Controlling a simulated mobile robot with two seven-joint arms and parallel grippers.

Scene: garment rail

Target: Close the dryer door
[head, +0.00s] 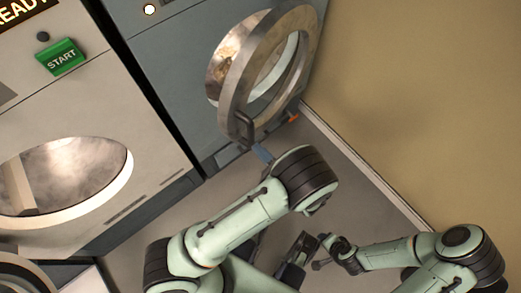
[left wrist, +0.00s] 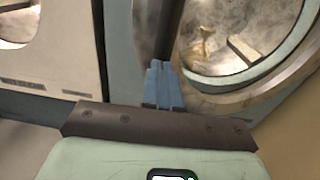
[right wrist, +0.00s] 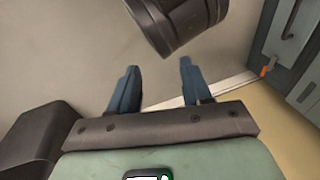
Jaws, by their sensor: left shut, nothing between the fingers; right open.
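The dryer (head: 185,60) is the blue-grey machine on the right in the head view. Its round metal-rimmed door (head: 231,92) stands open, swung out from the opening towards the right. A dark handle (head: 241,127) sits low on the door rim. My left gripper (head: 262,153) is shut and empty, just below the handle. In the left wrist view its blue fingertips (left wrist: 160,66) are together at the foot of a dark upright bar, beside the round rim; whether they touch, I cannot tell. My right gripper (right wrist: 156,70) is open and empty in the right wrist view, well below the door.
A pale machine (head: 90,110) with a green START button (head: 61,58) and a round opening stands left of the dryer. A tan wall (head: 420,90) with a pale skirting board (head: 370,175) bounds the right. Grey floor (head: 330,170) lies in front. My arms are close together below.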

